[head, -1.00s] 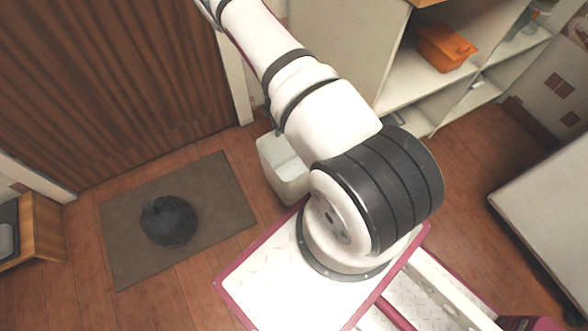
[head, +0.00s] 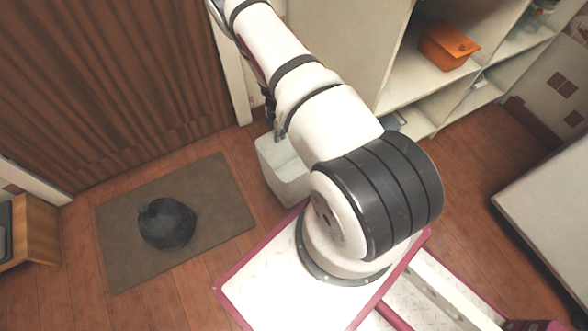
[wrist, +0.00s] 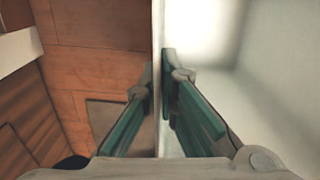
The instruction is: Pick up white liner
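A white bin (head: 287,168) stands on the floor beside my base, at the middle of the head view. In the wrist view its pale inner side (wrist: 275,75) fills the right, and its thin upright edge (wrist: 158,25) runs down the middle. I cannot tell a separate liner from the bin wall. My gripper (wrist: 158,85) points down over this edge, one green-padded finger outside and one inside. The fingers are apart with the wall between them; touch is not clear. In the head view my arm hides most of the gripper.
A dark bag (head: 167,223) lies on a brown mat (head: 120,265) to the left. A brown slatted door (head: 100,80) stands behind. Open shelves (head: 400,75) with an orange container (head: 447,46) stand at the right. A pale counter (head: 550,215) is at the right edge.

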